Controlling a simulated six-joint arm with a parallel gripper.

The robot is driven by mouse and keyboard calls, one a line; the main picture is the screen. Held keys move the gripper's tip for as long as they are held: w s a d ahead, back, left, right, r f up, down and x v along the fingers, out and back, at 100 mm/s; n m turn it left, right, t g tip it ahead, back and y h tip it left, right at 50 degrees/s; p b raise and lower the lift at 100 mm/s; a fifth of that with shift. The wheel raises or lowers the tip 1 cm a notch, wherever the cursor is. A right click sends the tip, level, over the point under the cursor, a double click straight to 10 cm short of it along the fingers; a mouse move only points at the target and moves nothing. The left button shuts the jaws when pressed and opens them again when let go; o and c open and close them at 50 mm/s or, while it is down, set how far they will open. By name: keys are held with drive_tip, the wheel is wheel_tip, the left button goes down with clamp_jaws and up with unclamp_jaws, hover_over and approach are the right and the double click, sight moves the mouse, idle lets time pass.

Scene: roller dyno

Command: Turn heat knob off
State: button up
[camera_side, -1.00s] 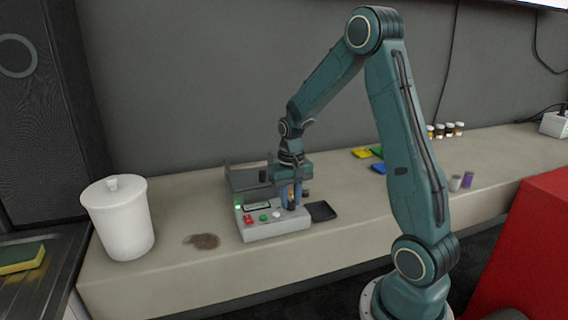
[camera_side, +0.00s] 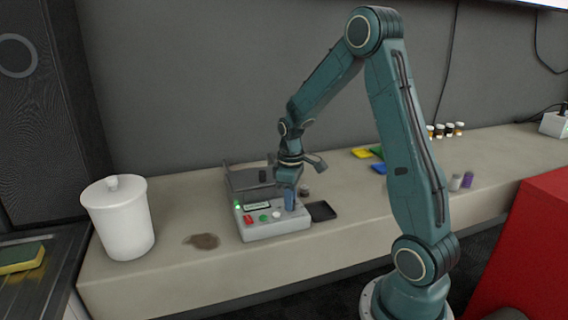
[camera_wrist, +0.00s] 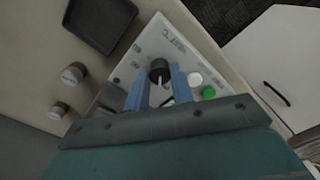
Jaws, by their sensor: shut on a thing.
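The control box (camera_side: 275,233) is pale grey and stands on the bench, with a lit green lamp, a small display and red, green and white buttons. The heat knob (camera_wrist: 158,66) is black with a white pointer line, beside the panel's °C lettering in the wrist view. My gripper (camera_wrist: 160,79) is shut on this knob, with one blue finger on each side of it. In the side view my gripper (camera_side: 290,203) is lowered onto the box's right part, and its fingers hide the knob.
A black tray (camera_side: 321,211) lies right of the box. A grey open-topped holder (camera_side: 250,181) stands behind it. Two small cylinders (camera_wrist: 73,73) (camera_wrist: 58,110) stand nearby. A white lidded canister (camera_side: 118,225) is at the left, and a brown stain (camera_side: 203,241) marks the bench between.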

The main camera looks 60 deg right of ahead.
drive_tip(key=shift+n, duration=0.5)
drive_tip(key=o, duration=1)
drive_tip(key=shift+r, duration=0.1)
wheel_tip(320, 180, up, 14)
idle(0.5)
drive_tip(key=s+a+r+m+t, duration=0.2)
drive_tip(key=s+a+t, duration=0.3)
drive_tip(key=s+a, duration=1)
drive_tip(key=a+r, duration=0.1)
drive_tip(key=a, duration=0.3)
drive_tip(key=shift+s+a+r+m+t, duration=0.2)
drive_tip(key=shift+s+r+m+t, duration=0.1)
drive_tip(key=shift+r+m, duration=0.1)
